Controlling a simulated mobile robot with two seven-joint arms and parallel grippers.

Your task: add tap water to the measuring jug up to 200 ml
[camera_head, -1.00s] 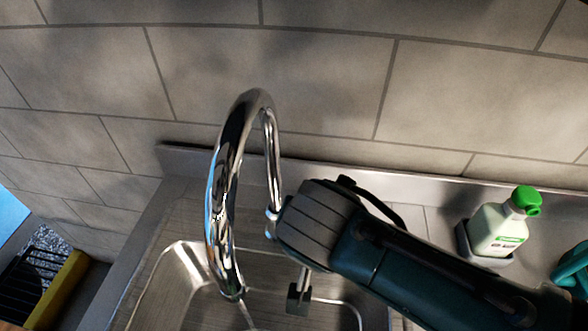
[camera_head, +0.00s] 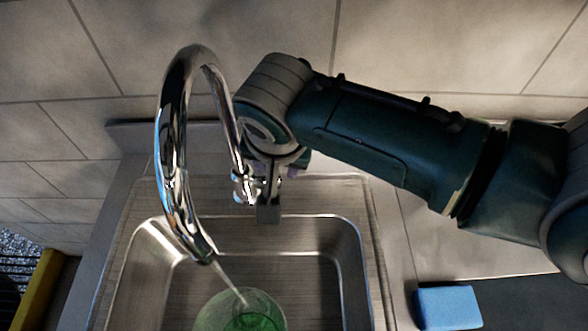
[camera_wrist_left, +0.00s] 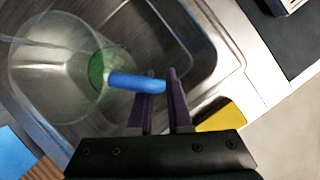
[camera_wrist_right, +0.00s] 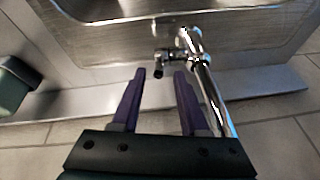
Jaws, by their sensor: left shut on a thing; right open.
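The clear measuring jug (camera_head: 205,318) with a green round patch is in the sink, under the spout of the chrome tap (camera_head: 172,150). A thin water stream (camera_head: 229,280) runs from the spout into it; I cannot read the level. In the left wrist view the jug (camera_wrist_left: 45,75) appears tilted, and my left gripper (camera_wrist_left: 160,82) is shut on its blue handle (camera_wrist_left: 128,82). The left gripper is outside the head view. My right gripper (camera_wrist_right: 158,75) is open just in front of the tap's small lever (camera_wrist_right: 160,62); contact is unclear.
The steel sink (camera_head: 345,250) surrounds the jug. A blue sponge (camera_head: 448,307) lies on the counter at the right. A yellow thing (camera_head: 38,290) is at the far left. The tiled wall (camera_head: 430,50) stands close behind the tap. A green container (camera_wrist_right: 15,85) shows in the right wrist view.

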